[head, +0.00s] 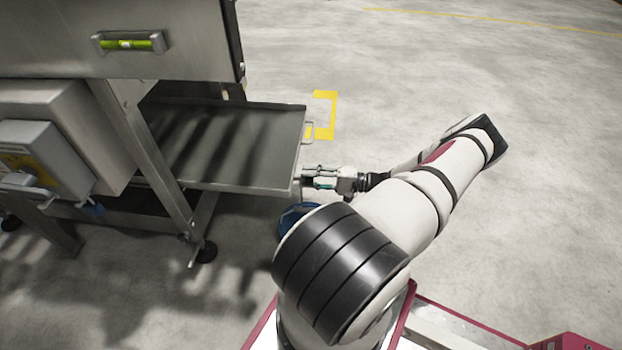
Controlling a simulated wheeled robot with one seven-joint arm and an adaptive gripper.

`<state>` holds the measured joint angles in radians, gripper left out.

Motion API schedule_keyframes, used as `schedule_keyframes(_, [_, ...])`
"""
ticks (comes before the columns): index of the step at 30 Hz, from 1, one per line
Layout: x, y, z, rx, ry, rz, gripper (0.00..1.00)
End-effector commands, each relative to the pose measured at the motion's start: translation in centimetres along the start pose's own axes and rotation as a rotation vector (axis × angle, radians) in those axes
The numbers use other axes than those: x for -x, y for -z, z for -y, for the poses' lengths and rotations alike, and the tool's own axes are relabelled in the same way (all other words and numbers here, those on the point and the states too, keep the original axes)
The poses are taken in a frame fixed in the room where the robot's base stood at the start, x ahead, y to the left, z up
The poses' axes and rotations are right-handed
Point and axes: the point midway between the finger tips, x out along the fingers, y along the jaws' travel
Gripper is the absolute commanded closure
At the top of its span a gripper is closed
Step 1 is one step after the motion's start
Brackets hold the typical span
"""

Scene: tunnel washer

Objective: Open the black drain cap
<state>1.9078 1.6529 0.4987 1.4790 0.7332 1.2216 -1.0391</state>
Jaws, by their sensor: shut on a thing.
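My gripper (312,180) reaches in from the right to the near right corner of the metal tray (240,180). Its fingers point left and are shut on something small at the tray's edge. The black drain cap is at the fingertips, mostly hidden by the fingers and too small to make out clearly.
A blue round container (292,216) stands on the floor below the tray corner, partly hidden by my arm. A steel machine frame (150,150) and grey box (40,150) are at the left. A yellow floor mark (326,112) lies beyond the tray. The floor at right is clear.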

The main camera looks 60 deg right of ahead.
Motion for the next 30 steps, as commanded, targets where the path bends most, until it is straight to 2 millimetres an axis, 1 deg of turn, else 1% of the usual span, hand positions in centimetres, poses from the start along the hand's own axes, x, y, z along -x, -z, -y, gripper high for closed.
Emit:
schedule_keyframes(6, [-0.03, -0.06, -0.03, 0.176, 0.002, 0.000, 0.94])
schedule_keyframes(15, [-0.06, -0.10, -0.07, 0.342, 0.000, 0.001, 0.94])
schedule_keyframes(21, [-0.06, -0.12, -0.06, 0.395, 0.000, 0.002, 0.94])
schedule_keyframes(30, [-0.06, -0.13, -0.08, 0.411, 0.000, 0.003, 0.94])
